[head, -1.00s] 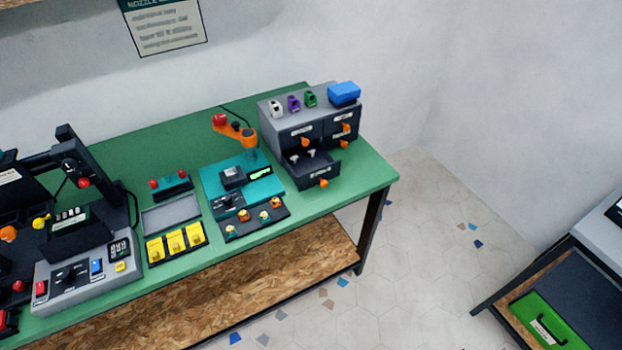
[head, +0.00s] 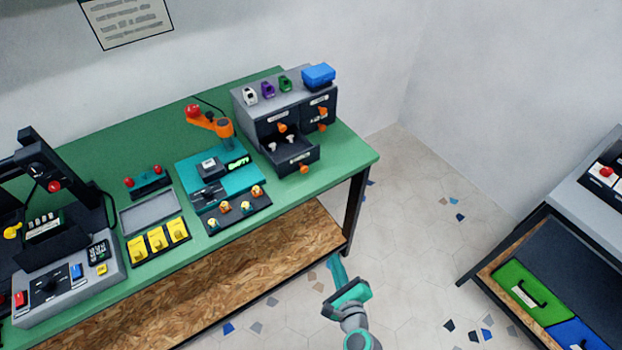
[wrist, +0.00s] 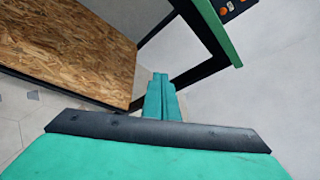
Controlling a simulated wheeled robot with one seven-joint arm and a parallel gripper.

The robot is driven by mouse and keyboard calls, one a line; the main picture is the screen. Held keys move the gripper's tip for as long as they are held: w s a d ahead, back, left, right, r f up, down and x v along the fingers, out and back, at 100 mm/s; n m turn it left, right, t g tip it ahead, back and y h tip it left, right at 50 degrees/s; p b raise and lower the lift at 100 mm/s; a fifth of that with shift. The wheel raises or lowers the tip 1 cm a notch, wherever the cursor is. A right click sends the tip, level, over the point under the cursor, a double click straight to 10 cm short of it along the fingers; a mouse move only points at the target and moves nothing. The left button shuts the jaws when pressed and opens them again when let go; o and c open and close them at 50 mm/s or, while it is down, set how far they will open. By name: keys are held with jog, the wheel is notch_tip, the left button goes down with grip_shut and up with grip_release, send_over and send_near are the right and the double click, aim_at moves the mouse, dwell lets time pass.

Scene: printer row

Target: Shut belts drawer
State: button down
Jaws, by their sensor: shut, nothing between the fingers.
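The grey drawer cabinet (head: 245,107) stands at the right end of the green workbench in the head view. Its lower drawer (head: 297,160) is pulled out, with an orange knob (head: 305,169) on its front and small pale items inside. The drawer's label is too small to read, so I cannot tell whether it is the belts drawer. The other drawers look closed. My gripper (head: 335,262) is shut and empty, in front of and below the bench edge, apart from the cabinet. In the wrist view my teal fingers (wrist: 161,98) are together, pointing toward the bench's underside.
The green bench top (head: 345,160) ends near a dark leg (head: 354,210), with a wooden lower shelf (head: 200,285). A blue box (head: 318,75) and several small clips sit on the cabinet. Tiled floor is free between the bench and another stand (head: 560,235) at right.

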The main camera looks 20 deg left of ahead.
jog(key=w+a+r+m+y, duration=0.2)
jog(key=w+r+y, duration=0.1)
jog(key=w+r, duration=0.25)
jog(key=m+g+y, duration=0.1)
jog(key=m+y, duration=0.1)
jog(key=y, duration=0.2)
send_near(305, 171)
jog(key=x, duration=0.6)
jog(key=shift+w+a, duration=0.15)
